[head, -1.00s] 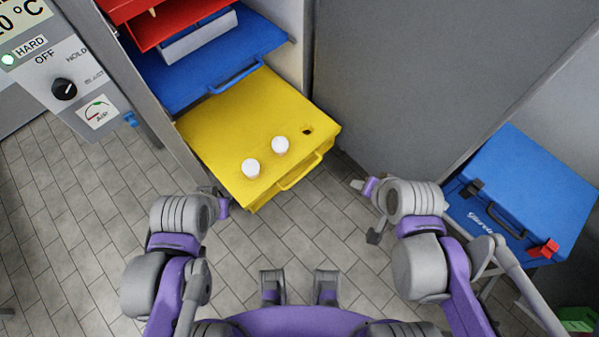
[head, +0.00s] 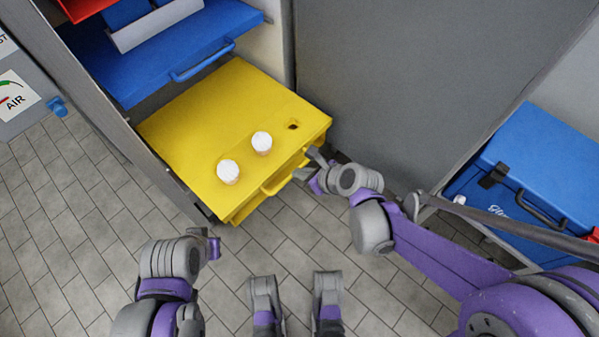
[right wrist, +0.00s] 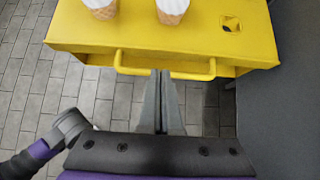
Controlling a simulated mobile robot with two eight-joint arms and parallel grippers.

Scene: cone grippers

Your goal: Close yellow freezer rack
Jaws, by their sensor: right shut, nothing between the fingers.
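The yellow freezer rack (head: 205,115) is pulled out of the freezer below a blue rack. Two white-topped cones (head: 228,171) (head: 262,142) stand in it, and one hole at its right is empty. Its front handle (head: 285,177) faces me and also shows in the right wrist view (right wrist: 135,70). My right gripper (head: 310,164) is at the right end of the handle in the head view. In the right wrist view its fingers (right wrist: 162,75) are shut with nothing between them, in front of the handle's middle. My left gripper (head: 214,244) is low at the left, away from the rack; its fingers are unclear.
Above are a blue rack (head: 150,50) holding a white-edged box and part of a red rack (head: 85,8). The grey freezer door (head: 420,80) stands open on the right. A blue case (head: 545,155) is at the far right. Tiled floor (head: 290,245) is clear in front.

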